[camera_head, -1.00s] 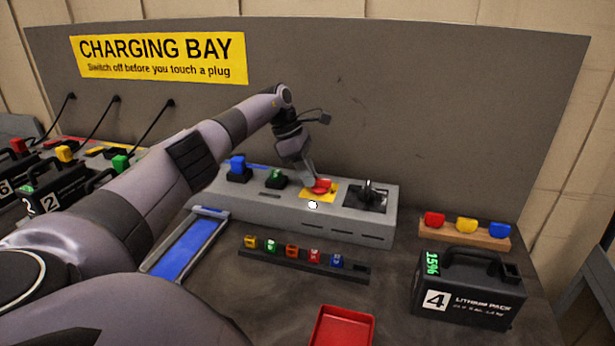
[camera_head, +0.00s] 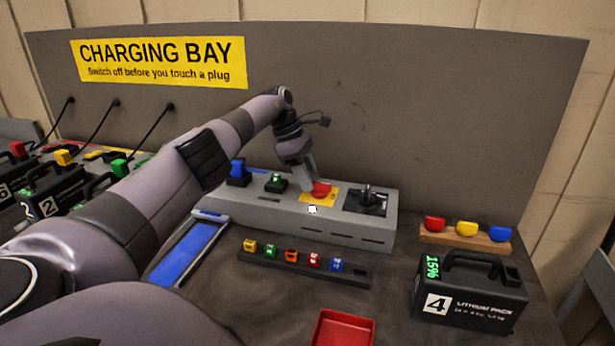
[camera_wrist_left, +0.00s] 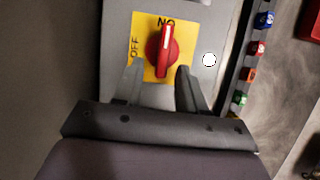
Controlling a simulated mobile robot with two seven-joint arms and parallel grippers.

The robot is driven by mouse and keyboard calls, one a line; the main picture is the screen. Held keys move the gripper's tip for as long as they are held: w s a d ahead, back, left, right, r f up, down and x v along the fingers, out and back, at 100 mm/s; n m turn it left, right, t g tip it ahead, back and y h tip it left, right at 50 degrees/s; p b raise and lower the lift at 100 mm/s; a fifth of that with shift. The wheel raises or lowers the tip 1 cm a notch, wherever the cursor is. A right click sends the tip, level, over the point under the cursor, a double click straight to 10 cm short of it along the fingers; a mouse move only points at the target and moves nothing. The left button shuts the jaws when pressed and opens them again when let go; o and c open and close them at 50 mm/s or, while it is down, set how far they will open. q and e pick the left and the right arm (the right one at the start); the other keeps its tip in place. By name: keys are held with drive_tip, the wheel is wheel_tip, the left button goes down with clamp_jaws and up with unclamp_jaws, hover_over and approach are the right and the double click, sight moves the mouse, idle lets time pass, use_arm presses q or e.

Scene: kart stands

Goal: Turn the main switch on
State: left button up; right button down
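The main switch is a red knob (camera_head: 321,189) on a yellow plate (camera_head: 333,196), on top of the grey console (camera_head: 235,205). In the left wrist view the knob (camera_wrist_left: 162,55) has its white line pointing at the ON mark, at the top of the plate. The OFF mark is on the left. My left gripper (camera_head: 309,186) is down at the knob. In the left wrist view its fingers (camera_wrist_left: 160,72) are apart, one on each side of the knob's near part, with gaps visible. My right gripper is not in view.
A white round lamp (camera_head: 312,209) is on the console front. In front are a fuse rail (camera_head: 300,262), red tray (camera_head: 342,328) and battery pack 4 (camera_head: 470,290).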

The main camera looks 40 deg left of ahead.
use_arm(q)
drive_tip(key=v, duration=0.7)
idle(0.4)
idle(0.5)
